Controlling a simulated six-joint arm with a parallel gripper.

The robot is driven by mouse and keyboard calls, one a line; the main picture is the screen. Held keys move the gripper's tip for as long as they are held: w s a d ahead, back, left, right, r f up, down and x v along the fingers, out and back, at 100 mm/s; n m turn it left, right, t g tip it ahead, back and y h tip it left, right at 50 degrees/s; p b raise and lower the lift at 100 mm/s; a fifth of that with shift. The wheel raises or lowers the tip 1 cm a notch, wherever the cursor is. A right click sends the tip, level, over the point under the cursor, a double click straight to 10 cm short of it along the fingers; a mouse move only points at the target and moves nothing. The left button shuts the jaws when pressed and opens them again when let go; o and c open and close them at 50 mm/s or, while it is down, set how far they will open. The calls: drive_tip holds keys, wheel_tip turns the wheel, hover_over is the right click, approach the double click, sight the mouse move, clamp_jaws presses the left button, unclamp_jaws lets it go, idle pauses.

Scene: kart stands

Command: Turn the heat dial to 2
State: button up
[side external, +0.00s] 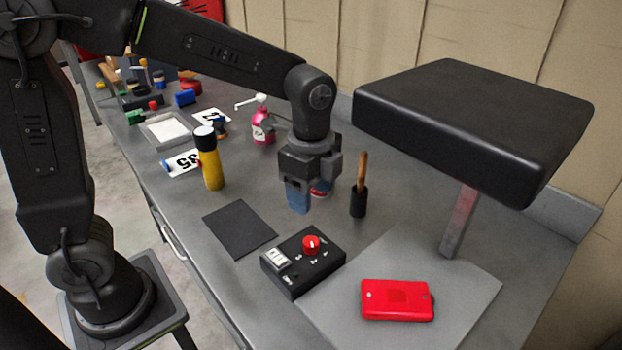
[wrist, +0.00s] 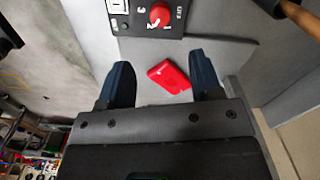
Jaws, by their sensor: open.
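The red heat dial (side external: 311,244) sits on top of a black control box (side external: 288,276) on the bench. In the wrist view the dial (wrist: 161,15) is at the top edge with a white mark, and printed numbers surround it. The mark appears to lie toward the 2 side, but I cannot tell the exact setting. My gripper (side external: 299,205) is open and empty, with blue fingers pointing down, above the bench behind the box and apart from the dial. Its two fingers (wrist: 162,70) show wide apart in the wrist view.
A red case (side external: 397,301) lies on a grey mat (side external: 465,292) right of the box. A wooden-handled brush (side external: 359,195) stands right of my gripper, near a black padded seat (side external: 470,125) on a post. A yellow bottle (side external: 210,168) stands left. A dark flat pad (side external: 239,230) lies left of the box.

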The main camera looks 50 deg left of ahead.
wheel_tip(320, 180, up, 2)
drive_tip(key=shift+r, duration=0.1)
idle(0.4)
drive_tip(key=s+a+r+n+t, duration=0.3)
drive_tip(key=s+a+n+t, duration=0.2)
drive_tip(key=s+n, duration=0.8)
drive_tip(key=a+n, duration=0.2)
drive_tip(key=shift+s+a+t, duration=0.25)
drive_tip(key=shift+a+t, duration=0.05)
drive_tip(key=shift+a, duration=0.05)
